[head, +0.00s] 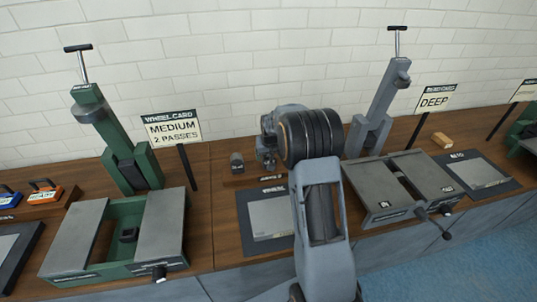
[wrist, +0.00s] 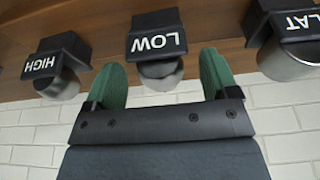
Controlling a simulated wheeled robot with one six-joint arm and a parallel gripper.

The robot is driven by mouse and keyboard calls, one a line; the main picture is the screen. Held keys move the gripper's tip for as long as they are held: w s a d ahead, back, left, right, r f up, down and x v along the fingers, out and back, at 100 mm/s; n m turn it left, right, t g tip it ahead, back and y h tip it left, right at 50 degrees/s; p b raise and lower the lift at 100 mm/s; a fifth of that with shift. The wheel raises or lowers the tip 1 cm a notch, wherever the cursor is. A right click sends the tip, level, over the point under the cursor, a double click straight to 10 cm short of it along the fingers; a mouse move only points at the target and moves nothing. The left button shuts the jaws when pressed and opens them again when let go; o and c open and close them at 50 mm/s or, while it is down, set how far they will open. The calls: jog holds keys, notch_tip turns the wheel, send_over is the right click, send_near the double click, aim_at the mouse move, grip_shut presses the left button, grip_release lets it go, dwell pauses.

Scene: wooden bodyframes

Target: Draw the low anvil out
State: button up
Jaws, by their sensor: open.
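The low anvil (wrist: 158,42) is a dark block with a white LOW label and a rounded metal end. It sits at the wooden rack in the wrist view, which looks upside down. My gripper (wrist: 162,66) is open, with one green fingertip on each side of the low anvil's metal end. Gaps show between the fingertips and the metal, and no grip is visible. In the head view my own arm hides the gripper and the low anvil.
In the wrist view the high anvil (wrist: 57,65) and the flat anvil (wrist: 288,40) flank the low one. In the head view a green machine (head: 160,235) stands left and a grey machine (head: 400,190) right. A brick wall (head: 250,60) is close behind.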

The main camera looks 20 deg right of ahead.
jog(key=shift+f, duration=0.1)
jog(key=v, duration=1.4)
jog(key=shift+b, duration=0.45)
jog(key=shift+w, duration=0.1)
jog(key=s+a+n, duration=0.1)
jog(key=s+a, duration=0.5)
jog(key=s, duration=0.6)
jog(key=s+a+n, duration=0.1)
jog(key=s+a, duration=0.4)
jog(key=s, duration=0.8)
jog(key=shift+a+f+y, duration=0.3)
jog(key=shift+a+f, duration=0.1)
jog(key=shift+f, duration=0.05)
